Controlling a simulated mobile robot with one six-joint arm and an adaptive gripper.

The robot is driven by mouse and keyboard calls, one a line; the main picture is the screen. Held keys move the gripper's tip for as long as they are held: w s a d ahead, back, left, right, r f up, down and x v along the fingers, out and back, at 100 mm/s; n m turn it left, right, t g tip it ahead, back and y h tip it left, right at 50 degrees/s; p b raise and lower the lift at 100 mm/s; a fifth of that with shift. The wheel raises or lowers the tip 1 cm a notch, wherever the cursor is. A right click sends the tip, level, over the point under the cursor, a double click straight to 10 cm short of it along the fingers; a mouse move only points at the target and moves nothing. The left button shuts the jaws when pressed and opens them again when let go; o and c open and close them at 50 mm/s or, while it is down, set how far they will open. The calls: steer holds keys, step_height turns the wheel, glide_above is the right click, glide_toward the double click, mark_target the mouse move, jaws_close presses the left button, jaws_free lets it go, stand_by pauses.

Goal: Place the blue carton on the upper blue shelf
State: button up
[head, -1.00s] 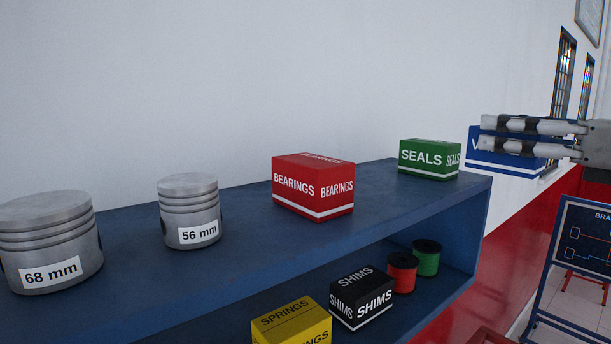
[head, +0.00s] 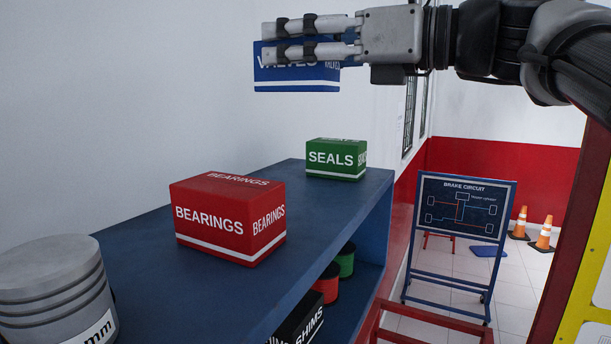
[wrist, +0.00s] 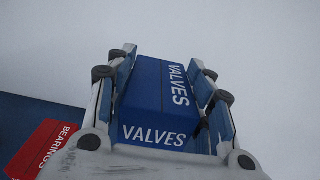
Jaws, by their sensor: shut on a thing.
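The blue carton (head: 297,77), marked VALVES, is held in my gripper (head: 300,40), whose fingers lie across its near face and hide part of the lettering. In the wrist view the carton (wrist: 150,95) sits between both fingers. In the head view it appears above the upper blue shelf (head: 315,215), with a gap between it and the shelf top. On that shelf stand a red BEARINGS carton (head: 215,222) and, farther back, a green SEALS carton (head: 332,160).
A steel piston (head: 50,290) stands at the near left of the shelf. A lower shelf holds a black SHIMS carton (head: 300,325), a red spool (head: 327,284) and a green spool (head: 346,260). Bare shelf top shows between the two cartons. A brake circuit board (head: 465,205) stands at right.

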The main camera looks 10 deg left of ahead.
step_height(320, 180, down, 14)
steer(key=b, duration=0.3)
steer(key=shift+f+b, duration=0.15)
steer(key=shift+b, duration=0.25)
steer(key=o, duration=1.5)
steer(key=shift+f, duration=0.15)
steer(key=shift+r, duration=0.2)
steer(key=v, duration=1.2)
steer(key=shift+s, duration=0.1)
